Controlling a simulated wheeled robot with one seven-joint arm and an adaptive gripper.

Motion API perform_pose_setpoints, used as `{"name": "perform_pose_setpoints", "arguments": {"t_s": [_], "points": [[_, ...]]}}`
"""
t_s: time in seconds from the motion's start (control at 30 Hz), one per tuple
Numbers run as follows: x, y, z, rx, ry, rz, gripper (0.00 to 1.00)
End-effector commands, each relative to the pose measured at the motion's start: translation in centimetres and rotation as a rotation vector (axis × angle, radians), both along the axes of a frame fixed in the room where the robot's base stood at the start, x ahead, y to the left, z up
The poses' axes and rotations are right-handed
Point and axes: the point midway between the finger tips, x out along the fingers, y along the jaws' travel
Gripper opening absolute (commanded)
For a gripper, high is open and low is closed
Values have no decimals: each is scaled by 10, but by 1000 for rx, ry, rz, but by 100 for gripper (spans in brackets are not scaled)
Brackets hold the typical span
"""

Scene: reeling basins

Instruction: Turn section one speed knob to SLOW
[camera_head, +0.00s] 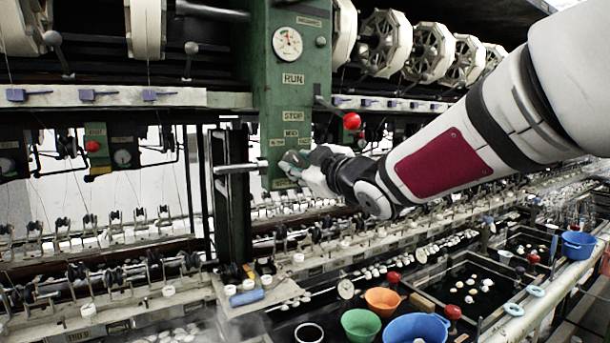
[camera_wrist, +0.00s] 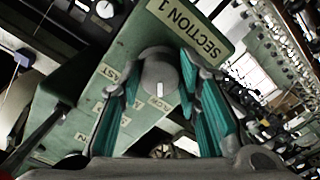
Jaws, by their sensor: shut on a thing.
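The section one speed knob (camera_wrist: 157,68) is a round grey knob with a white pointer mark, on the green panel below the SECTION 1 plate (camera_wrist: 190,26) in the wrist view. My gripper (camera_wrist: 160,74) has its teal-padded fingers on either side of the knob, shut on it. In the wrist view the pointer mark runs down the picture, towards my palm. In the head view my gripper (camera_head: 304,170) is at the lower part of the green post (camera_head: 288,85) and hides the knob.
A lever with a red ball (camera_head: 352,121) stands out from the post just above my wrist. A metal bar (camera_head: 238,168) juts left of the gripper. Below are thread guides, a green bowl (camera_head: 361,325), an orange bowl (camera_head: 382,301) and a blue basin (camera_head: 416,328).

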Motion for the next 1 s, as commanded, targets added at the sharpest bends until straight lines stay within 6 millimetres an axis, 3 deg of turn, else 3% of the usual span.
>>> {"name": "perform_pose_setpoints", "arguments": {"t_s": [0.8,0.83,0.9,1.0], "points": [[1,1,4,-103,-81,1,3],[1,1,4,-103,-81,1,35],[1,1,4,-104,-80,1,51],[1,1,3,-104,-78,1,51]]}}
